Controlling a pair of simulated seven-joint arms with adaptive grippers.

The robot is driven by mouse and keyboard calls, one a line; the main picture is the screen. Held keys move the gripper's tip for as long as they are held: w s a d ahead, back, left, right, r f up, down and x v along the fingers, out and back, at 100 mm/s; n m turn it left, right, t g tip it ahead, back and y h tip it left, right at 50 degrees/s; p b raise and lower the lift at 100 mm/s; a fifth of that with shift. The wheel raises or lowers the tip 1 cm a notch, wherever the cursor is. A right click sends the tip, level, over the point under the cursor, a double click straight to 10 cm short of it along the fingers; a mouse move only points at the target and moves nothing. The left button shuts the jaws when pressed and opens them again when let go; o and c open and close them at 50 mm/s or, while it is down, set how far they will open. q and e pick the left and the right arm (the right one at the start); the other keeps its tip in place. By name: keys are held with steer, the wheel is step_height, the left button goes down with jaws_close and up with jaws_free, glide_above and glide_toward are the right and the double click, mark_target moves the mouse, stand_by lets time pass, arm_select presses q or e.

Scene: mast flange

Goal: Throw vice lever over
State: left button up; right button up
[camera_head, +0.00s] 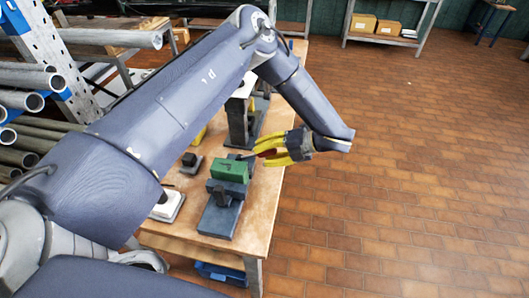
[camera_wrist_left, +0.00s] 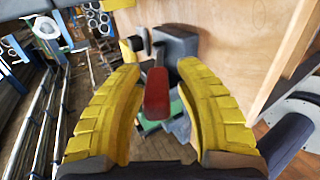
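The vice lever (camera_head: 267,153) has a red grip and reaches out from the vice toward my left gripper (camera_head: 262,157). The vice (camera_head: 221,215) is a blue-grey body on the table, with a green block (camera_head: 230,171) at its top. In the left wrist view, the red grip of the lever (camera_wrist_left: 156,93) lies between the two yellow fingers. The fingers are spread, with a gap on both sides of the grip, so the left gripper is open around it. Part of the lever is hidden by the fingers in the head view. My right gripper is not in view.
The wooden table (camera_head: 262,205) also holds a dark upright column (camera_head: 238,122), a small dark block (camera_head: 191,162) and a white-based item (camera_head: 169,206). A pipe rack (camera_head: 30,100) stands at the left. The tiled floor to the right is open.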

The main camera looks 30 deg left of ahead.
arm_select(q)
steer(key=shift+o, duration=0.7)
steer(key=shift+r, duration=0.1)
steer(key=v, duration=1.2)
